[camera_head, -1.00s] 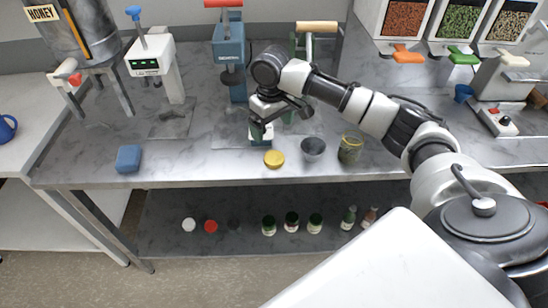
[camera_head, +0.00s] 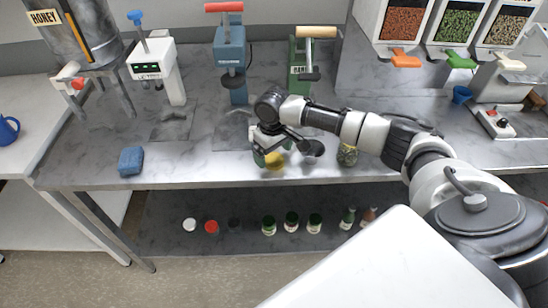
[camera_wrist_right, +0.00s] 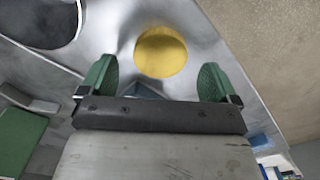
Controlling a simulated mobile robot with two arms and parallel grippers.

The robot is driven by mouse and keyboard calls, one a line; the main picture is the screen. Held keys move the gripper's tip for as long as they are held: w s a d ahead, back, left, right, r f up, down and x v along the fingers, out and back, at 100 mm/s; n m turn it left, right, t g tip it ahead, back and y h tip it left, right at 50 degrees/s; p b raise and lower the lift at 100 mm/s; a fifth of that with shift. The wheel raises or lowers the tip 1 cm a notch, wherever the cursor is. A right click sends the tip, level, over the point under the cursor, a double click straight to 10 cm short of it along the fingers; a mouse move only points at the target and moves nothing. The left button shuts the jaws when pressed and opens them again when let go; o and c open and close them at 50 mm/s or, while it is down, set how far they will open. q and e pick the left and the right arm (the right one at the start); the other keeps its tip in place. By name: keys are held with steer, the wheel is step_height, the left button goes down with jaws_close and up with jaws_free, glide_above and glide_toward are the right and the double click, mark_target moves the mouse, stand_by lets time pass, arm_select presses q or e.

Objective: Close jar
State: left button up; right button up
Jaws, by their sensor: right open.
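A round yellow lid (camera_head: 274,161) lies on the metal table near its front edge. It also shows in the right wrist view (camera_wrist_right: 161,52), just beyond and between the green fingertips. My right gripper (camera_head: 272,158) is open and low over the lid; in the wrist view its two fingers (camera_wrist_right: 158,80) are spread with nothing between them. A glass jar (camera_head: 347,155) with greenish contents stands to the right, partly hidden by my arm. My left gripper is not in view.
A dark metal bowl (camera_head: 313,148) stands just right of the gripper, close to it. A blue sponge (camera_head: 131,161) lies at the left. Blue (camera_head: 230,60) and green (camera_head: 301,70) presses stand behind. Several jars and lids sit on the lower shelf (camera_head: 170,245).

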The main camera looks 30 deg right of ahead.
steer(key=shift+f, duration=1.05)
steer(key=c, duration=1)
